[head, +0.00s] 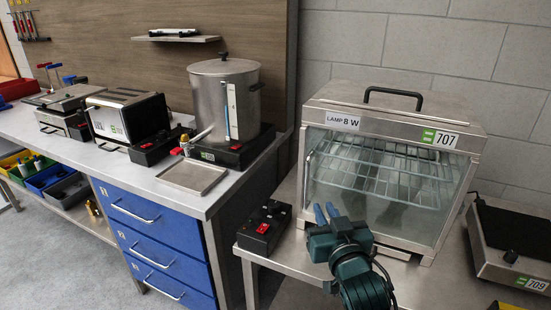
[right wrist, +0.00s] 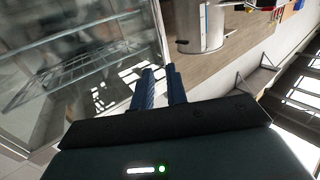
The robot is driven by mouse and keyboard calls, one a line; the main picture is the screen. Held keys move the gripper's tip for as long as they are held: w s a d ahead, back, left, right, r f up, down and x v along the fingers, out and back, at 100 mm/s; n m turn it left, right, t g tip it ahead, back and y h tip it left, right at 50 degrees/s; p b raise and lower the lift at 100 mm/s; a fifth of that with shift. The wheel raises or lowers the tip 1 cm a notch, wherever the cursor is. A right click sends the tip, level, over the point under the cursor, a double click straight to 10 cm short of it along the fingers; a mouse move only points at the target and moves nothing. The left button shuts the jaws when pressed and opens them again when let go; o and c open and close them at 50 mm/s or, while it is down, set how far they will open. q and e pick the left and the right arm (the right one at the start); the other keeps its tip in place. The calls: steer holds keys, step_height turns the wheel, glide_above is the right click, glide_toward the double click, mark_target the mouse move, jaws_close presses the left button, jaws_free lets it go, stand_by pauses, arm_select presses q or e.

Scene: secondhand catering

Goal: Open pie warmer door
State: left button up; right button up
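The pie warmer (head: 455,185) is a steel box with a glass front, a "LAMP 8 W" label and a 707 tag. Its glass door (head: 375,215) looks shut, with wire racks visible behind it. A slim upright metal handle (head: 308,180) is at the door's left side. My right gripper (head: 326,213) is in front of the door's lower left, below the handle. Its two blue fingers are a little apart with nothing seen between them. The right wrist view also shows the fingers (right wrist: 162,86) beside the glass (right wrist: 75,65). My left gripper is not in view.
A black switch box (head: 264,228) with red switches sits left of the warmer on the steel table. A hotplate tagged 709 (head: 510,245) stands at right. A steel urn (head: 224,100) and toaster (head: 128,115) stand on the left bench.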

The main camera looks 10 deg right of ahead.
mark_target(308, 173)
steer(key=w, duration=0.4)
steer(key=w+p, duration=0.1)
steer(key=w, duration=0.4)
steer(key=w+r, duration=0.1)
steer(key=w, duration=0.4)
steer(key=shift+w+a+r, duration=0.1)
steer(key=shift+a, duration=0.05)
jaws_close()
